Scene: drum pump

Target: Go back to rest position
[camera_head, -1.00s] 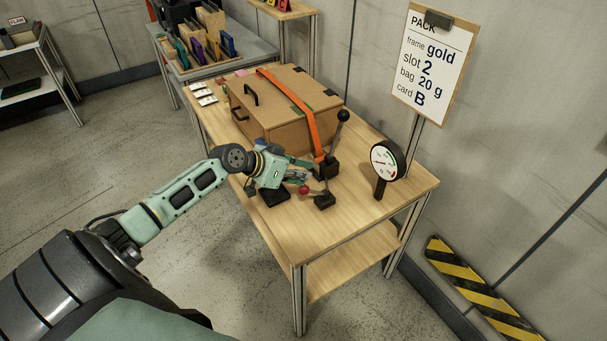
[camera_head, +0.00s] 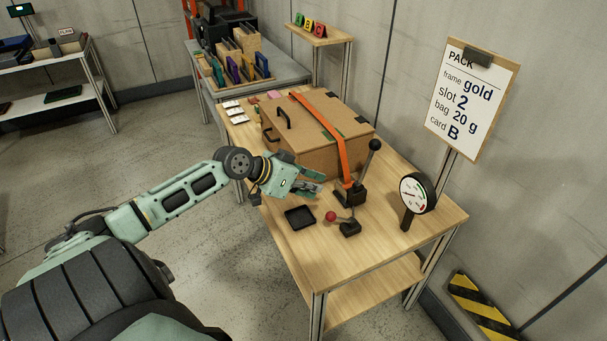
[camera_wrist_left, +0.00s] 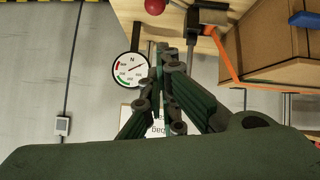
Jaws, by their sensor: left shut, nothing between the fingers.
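My left gripper (camera_head: 318,181) is shut and empty above the wooden table (camera_head: 375,262), close to the front of the cardboard case (camera_head: 330,140). It also shows in the left wrist view (camera_wrist_left: 163,55), with its fingers together. An orange strap (camera_head: 325,132) runs over the case down to a black lever device (camera_head: 350,192) at its right. A red-knobbed lever (camera_head: 331,216) and a small black tray (camera_head: 300,217) are on the table apart from the gripper. My right gripper is in neither view.
A round gauge (camera_head: 416,193) stands near the table's right side. A sign (camera_head: 470,100) is behind it. A grey table (camera_head: 275,72) with coloured frames stands at the back. Floor to the left (camera_head: 120,165) is clear.

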